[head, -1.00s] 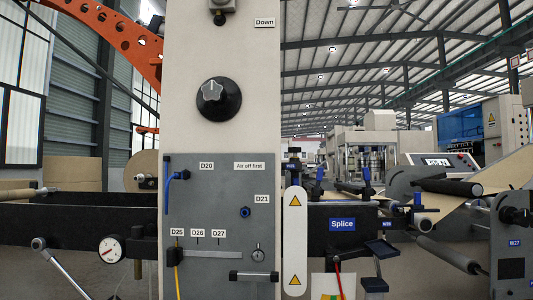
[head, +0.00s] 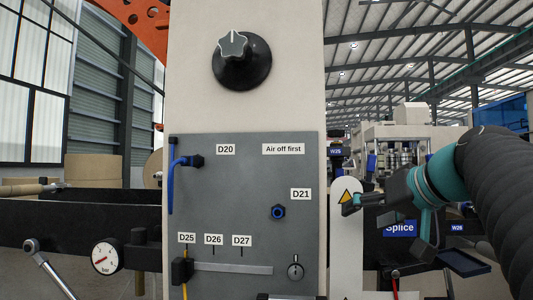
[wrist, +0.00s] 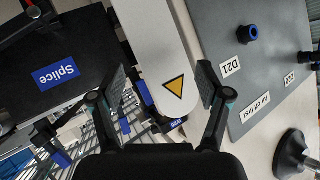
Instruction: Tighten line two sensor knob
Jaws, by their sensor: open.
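A grey panel (head: 240,180) on a pale upright post faces me in the head view. A large black knob with a lobed grip (head: 238,60) sits on the post above it; part shows in the wrist view (wrist: 292,155). A small grey knob (head: 295,268) is at the panel's lower right. A blue-ringed black fitting (head: 278,212) sits below label D21 and also shows in the wrist view (wrist: 247,34). No label reads "line two sensor". My gripper (head: 380,225) is right of the panel, open and empty, its fingers (wrist: 160,88) apart before a white warning plate (wrist: 165,85).
A blue hose (head: 171,185) bends from a fitting by D20. A yellow line and black connector (head: 181,270) are at D25. A pressure gauge (head: 107,256) and metal lever (head: 48,268) stand at left. The Splice unit (head: 400,228) is behind my gripper.

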